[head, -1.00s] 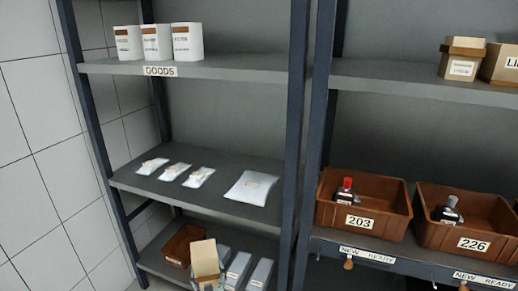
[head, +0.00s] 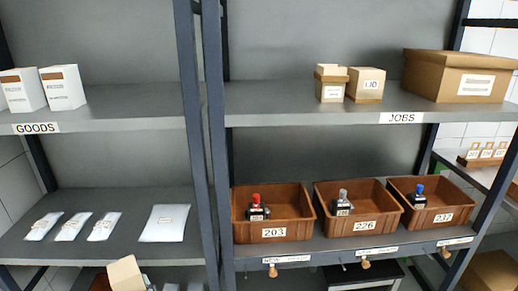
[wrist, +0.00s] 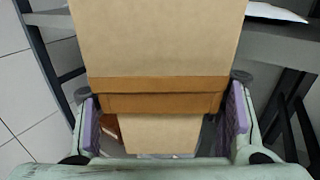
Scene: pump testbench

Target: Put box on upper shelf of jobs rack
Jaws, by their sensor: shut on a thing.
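A tan cardboard box (wrist: 160,40) with a brown band fills the middle of the wrist view. My gripper (wrist: 164,120) is shut on it, with a purple pad on each side. The box's pale upper part also shows at the bottom edge of the head view (head: 125,273), low in front of the goods rack; the rest is cut off. The jobs rack's upper shelf (head: 300,119), labelled JOBS, is on the right. A small lidded box (head: 331,84), a small box marked LID (head: 365,85) and a large brown box (head: 458,76) stand on it.
Below that shelf stand brown bins 203 (head: 272,234), 226 (head: 370,228) and 237 (head: 435,217), each with a small bottle-like item. Dark uprights (head: 205,150) separate the racks. The upper jobs shelf is clear left of its small boxes. White cartons (head: 62,88) stand on the goods shelf.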

